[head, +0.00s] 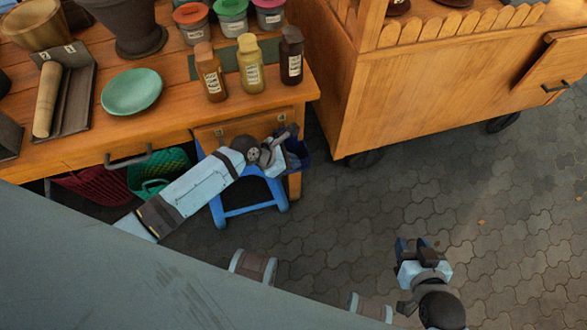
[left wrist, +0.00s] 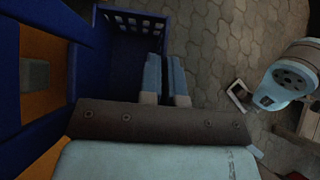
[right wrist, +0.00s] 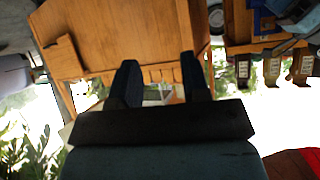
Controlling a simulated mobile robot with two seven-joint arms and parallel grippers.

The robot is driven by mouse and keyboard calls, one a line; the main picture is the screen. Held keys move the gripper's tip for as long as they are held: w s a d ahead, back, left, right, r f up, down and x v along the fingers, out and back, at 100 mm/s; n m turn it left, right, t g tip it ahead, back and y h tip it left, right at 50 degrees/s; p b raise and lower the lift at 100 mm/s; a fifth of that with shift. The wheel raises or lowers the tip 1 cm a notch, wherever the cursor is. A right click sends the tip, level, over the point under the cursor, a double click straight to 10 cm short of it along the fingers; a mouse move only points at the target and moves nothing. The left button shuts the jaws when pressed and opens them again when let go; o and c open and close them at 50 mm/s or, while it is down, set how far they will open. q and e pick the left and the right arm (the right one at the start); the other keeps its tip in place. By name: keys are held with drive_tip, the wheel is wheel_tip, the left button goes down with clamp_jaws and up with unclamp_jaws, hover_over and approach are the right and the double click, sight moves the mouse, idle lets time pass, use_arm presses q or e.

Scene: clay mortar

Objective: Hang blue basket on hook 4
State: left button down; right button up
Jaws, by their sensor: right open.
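The dark blue basket (head: 303,154) is beside the table's right front corner, partly hidden by my left gripper (head: 284,143). In the left wrist view the basket (left wrist: 130,48) has a slotted wall. There the left gripper's fingers (left wrist: 165,80) are close together, with a thin dark blue strip between them at the basket's right side; they appear closed on its wall. My right gripper (head: 414,243) is open and empty above the paving, well to the right. Its spread fingers (right wrist: 160,80) show in the right wrist view. I cannot make out a hook marked 4.
A red basket (head: 92,190) and a green basket (head: 160,170) are below the table edge. Bottles (head: 251,68) stand near its right corner. A wooden cart (head: 430,85) is to the right; the paving in front is clear.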

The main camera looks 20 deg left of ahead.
use_arm(q)
drive_tip(key=shift+w+a+f+b, duration=0.15)
drive_tip(key=shift+w+a+b, duration=0.3)
drive_tip(key=shift+w+b, duration=0.3)
drive_tip(key=shift+w+a, duration=0.1)
drive_tip(key=shift+w+a+p, duration=0.15)
drive_tip(key=shift+w+p, duration=0.15)
drive_tip(key=shift+p, duration=0.5)
drive_tip(key=shift+w+a+f, duration=0.1)
drive_tip(key=shift+f, duration=0.2)
use_arm(e)
drive_tip(key=shift+s+a+f, duration=0.1)
use_arm(q)
drive_tip(key=c, duration=1.2)
unclamp_jaws()
drive_tip(key=shift+c, duration=0.2)
use_arm(e)
drive_tip(key=shift+r, duration=0.2)
